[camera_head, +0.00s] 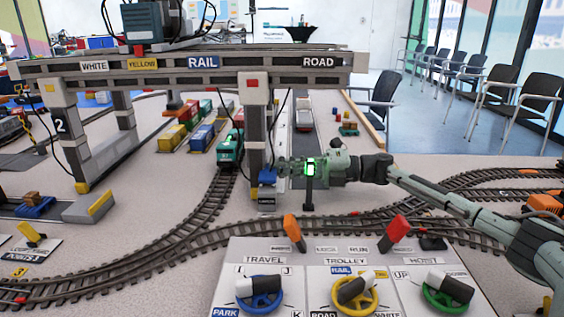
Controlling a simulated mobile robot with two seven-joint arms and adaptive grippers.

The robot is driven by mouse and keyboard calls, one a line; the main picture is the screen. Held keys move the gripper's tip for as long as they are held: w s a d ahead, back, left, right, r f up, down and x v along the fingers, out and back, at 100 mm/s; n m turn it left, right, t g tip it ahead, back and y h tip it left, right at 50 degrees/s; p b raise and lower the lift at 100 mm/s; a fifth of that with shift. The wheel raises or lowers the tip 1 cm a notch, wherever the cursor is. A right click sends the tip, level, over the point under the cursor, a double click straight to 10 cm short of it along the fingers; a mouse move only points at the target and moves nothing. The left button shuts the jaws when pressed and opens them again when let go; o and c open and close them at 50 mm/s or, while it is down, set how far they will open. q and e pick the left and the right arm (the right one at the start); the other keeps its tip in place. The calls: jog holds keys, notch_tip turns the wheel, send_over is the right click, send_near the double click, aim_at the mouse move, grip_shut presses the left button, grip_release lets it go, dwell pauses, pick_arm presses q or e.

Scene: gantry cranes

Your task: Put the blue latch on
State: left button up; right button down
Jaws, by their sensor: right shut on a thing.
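The blue latch (267,177) is a small blue piece low on the front right leg (254,132) of the gantry crane. My right gripper (281,168) reaches in from the right and is shut on the blue latch, its fingers against the latch's right side. The fingertips are small and partly hidden, and I cannot tell whether the latch is on or off. My left gripper is not in view.
Rail tracks (205,215) curve close in front of the leg, with a green locomotive (230,149) behind it to the left. A control panel (300,255) with coloured wheels and levers stands at the front.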

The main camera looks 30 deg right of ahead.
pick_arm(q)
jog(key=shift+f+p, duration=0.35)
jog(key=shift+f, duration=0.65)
pick_arm(e)
jog(key=shift+w+f+m, duration=0.15)
jog(key=shift+f+m, duration=0.5)
jog(key=shift+m, duration=0.65)
jog(key=shift+d, duration=0.1)
jog(key=c, duration=1.6)
grip_release()
jog(key=shift+v, duration=4)
